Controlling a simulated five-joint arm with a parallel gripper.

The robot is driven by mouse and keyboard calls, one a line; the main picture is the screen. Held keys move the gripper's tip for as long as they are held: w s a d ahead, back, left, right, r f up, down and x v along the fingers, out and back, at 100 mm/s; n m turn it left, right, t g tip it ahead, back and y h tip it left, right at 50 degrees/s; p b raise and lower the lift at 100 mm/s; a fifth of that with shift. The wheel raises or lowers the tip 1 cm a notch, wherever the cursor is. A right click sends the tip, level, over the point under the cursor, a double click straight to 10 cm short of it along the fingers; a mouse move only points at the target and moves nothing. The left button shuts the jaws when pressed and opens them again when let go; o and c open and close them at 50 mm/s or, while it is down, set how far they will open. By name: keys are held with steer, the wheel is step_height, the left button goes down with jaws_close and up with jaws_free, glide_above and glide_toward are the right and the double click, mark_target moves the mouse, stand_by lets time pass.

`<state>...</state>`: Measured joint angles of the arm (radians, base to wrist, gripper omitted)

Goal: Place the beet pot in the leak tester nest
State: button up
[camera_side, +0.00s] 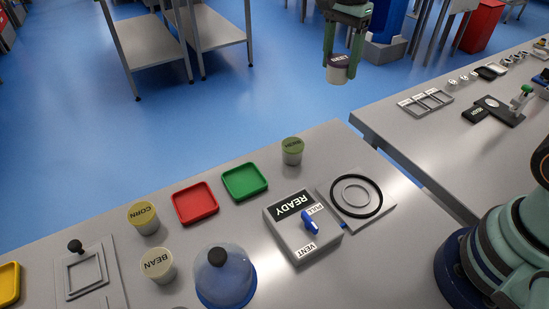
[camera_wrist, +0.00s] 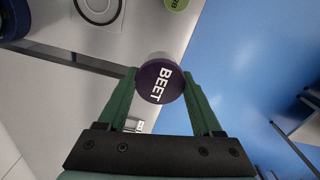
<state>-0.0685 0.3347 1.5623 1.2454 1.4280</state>
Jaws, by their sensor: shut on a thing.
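The beet pot (camera_side: 337,74) is a pale pot with a dark purple lid. In the wrist view its lid (camera_wrist: 158,84) reads BEET and faces the camera. My gripper (camera_side: 342,57) is shut on the pot and holds it in the air beyond the bench's far edge. In the wrist view the two green fingers of my gripper (camera_wrist: 160,75) sit on either side of the pot. The leak tester nest (camera_side: 331,183) is a grey plate with a black ring and a paler inner ring, empty. It shows partly at the wrist view's top (camera_wrist: 121,12).
Beside the nest stands a box (camera_side: 281,232) with a READY display and a blue knob. A green-lidded pot (camera_side: 292,150), corn pot (camera_side: 143,217), bean pot (camera_side: 158,265), red tray (camera_side: 195,203), green tray (camera_side: 244,181) and blue-based dome (camera_side: 223,276) stand on the bench.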

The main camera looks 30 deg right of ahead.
steer(key=s+a+r, duration=0.1)
steer(key=s+a, duration=0.1)
steer(key=s, duration=0.6)
steer(key=s+a+r, duration=0.1)
steer(key=s+a, duration=0.2)
steer(key=s, duration=0.6)
steer(key=shift+n, duration=0.3)
step_height(320, 180, down, 20)
steer(key=shift+f, duration=0.1)
steer(key=shift+d, duration=0.1)
steer(key=o, duration=1.4)
steer(key=shift+f, duration=0.1)
